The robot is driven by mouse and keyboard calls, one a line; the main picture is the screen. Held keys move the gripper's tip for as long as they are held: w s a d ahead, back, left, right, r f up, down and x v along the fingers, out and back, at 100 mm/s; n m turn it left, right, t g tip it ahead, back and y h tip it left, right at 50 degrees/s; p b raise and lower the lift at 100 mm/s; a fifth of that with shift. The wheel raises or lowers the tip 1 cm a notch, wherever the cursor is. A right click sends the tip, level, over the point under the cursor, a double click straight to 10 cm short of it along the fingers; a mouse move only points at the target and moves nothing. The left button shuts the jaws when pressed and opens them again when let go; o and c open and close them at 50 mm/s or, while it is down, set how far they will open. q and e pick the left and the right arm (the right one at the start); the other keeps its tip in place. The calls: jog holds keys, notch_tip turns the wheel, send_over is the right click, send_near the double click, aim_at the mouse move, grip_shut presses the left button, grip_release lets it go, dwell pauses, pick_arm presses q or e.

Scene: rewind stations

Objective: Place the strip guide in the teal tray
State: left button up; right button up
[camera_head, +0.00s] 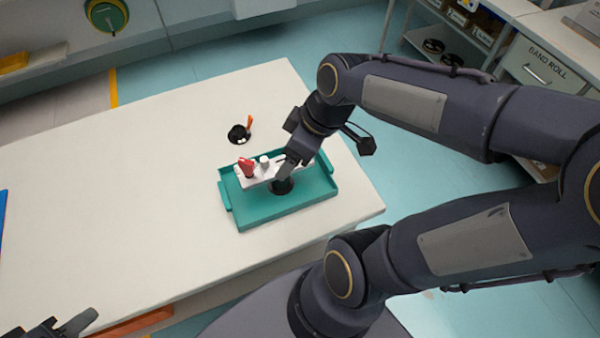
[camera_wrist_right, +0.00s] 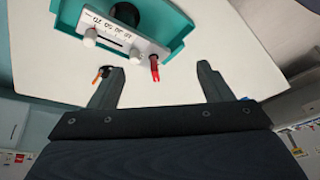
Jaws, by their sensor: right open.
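The strip guide (camera_head: 262,171) is a pale bar with a printed scale, light knobs and a red part at one end. It lies along the far side of the teal tray (camera_head: 289,209), and I cannot tell whether it lies flat on the floor or touches the rim. In the right wrist view the strip guide (camera_wrist_right: 124,37) shows beyond the fingers, over the teal tray (camera_wrist_right: 180,27). My right gripper (camera_wrist_right: 158,82) is open and empty, apart from the guide. My left gripper (camera_head: 58,325) is at the bottom left corner, partly cut off, away from the tray.
A black round thing (camera_head: 283,187) is in the tray, partly hidden by my right arm. A black round item with an orange handle (camera_head: 240,132) lies on the white table (camera_head: 120,200) behind the tray. The table's left part is clear. Shelves and a drawer (camera_head: 538,68) stand at the back right.

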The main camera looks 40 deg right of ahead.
jog(key=s+a+r+m+t, duration=0.1)
jog(key=s+a+m+t, duration=0.1)
jog(key=s+m, duration=0.4)
jog(key=shift+s+a+m+y, duration=0.15)
jog(key=shift+a+m+y, duration=0.35)
jog(key=shift+m, duration=0.3)
dwell(0.3)
